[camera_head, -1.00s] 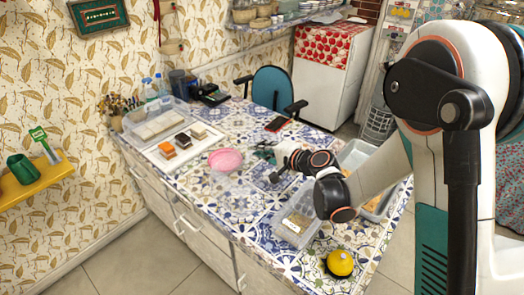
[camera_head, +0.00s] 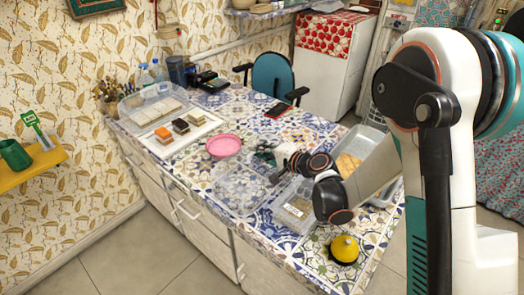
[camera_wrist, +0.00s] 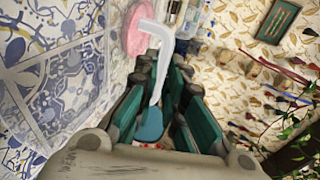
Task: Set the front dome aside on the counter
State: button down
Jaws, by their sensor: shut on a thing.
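The front dome (camera_head: 238,188) is a clear, faint cover, seen near the front of the patterned counter (camera_head: 262,103), beside the pink bowl. My gripper (camera_head: 279,174) reaches it from the right and is shut on its edge. In the wrist view the teal-padded fingers of my gripper (camera_wrist: 165,95) close around a pale, bent clear strip (camera_wrist: 158,35), which looks like part of the dome. I cannot tell whether the dome touches the counter. The white tray (camera_head: 165,148) with orange and dark pieces stands uncovered behind it.
The pink bowl (camera_head: 223,146) is close behind the dome. Another clear cover (camera_head: 150,97) is over pale pieces at the back left. A clear container (camera_head: 297,207), a yellow dome-shaped thing (camera_head: 344,249) and a grey bin (camera_head: 368,140) stand to the right. A red-and-black object (camera_head: 279,110) lies farther back.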

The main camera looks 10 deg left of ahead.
jog(key=shift+f+b, duration=0.25)
jog(key=shift+b, duration=0.2)
dwell(0.3)
jog(key=c, duration=1.6)
grip_release()
jog(key=shift+d, duration=0.1)
